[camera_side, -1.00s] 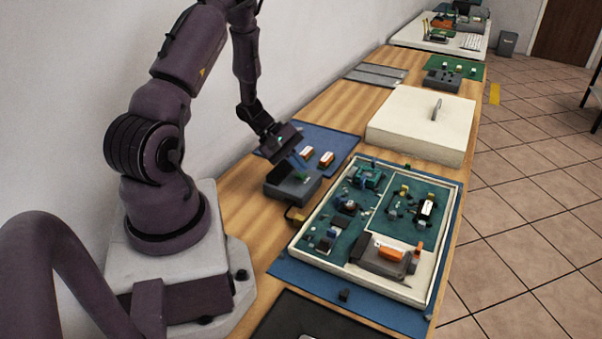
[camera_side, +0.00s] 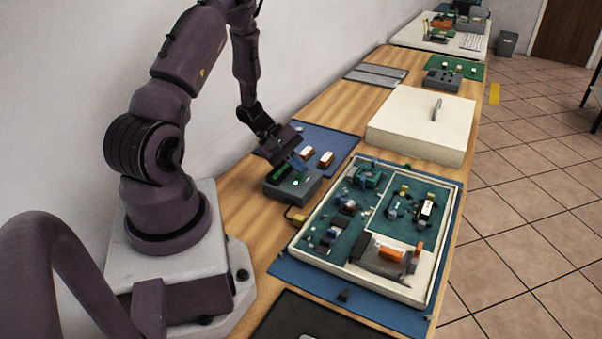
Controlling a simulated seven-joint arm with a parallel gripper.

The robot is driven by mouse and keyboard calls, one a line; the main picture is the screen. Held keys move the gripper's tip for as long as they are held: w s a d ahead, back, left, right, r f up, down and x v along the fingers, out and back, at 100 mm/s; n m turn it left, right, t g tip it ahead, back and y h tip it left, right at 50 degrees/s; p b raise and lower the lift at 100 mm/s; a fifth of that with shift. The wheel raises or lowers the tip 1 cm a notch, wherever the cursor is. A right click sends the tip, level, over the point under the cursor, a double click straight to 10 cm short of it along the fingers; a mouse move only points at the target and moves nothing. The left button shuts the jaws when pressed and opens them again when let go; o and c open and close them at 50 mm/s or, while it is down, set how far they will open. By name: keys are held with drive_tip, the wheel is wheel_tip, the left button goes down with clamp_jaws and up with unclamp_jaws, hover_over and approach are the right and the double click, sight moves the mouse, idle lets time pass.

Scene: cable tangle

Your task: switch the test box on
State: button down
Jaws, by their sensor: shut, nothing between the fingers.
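The test box (camera_side: 292,190) is a dark grey box on the wooden bench, at the near edge of a blue mat. A green patch (camera_side: 280,171) and small pale spots show on its top. My gripper (camera_side: 299,164) is shut and empty, pointing down just over the box's top. I cannot tell whether its fingertips touch the box. The switch itself is too small to make out, and the gripper hides part of the top.
White-and-red parts (camera_side: 326,159) lie on the blue mat (camera_side: 340,138) behind the box. A white-rimmed tray (camera_side: 437,270) with green boards and small parts stands to the right. A yellow item (camera_side: 295,217) lies between box and tray. A cream lidded case (camera_side: 420,122) stands farther back.

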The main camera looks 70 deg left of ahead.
sight(299, 175)
drive_tip(key=shift+r, duration=0.35)
drive_tip(key=shift+r, duration=2.9)
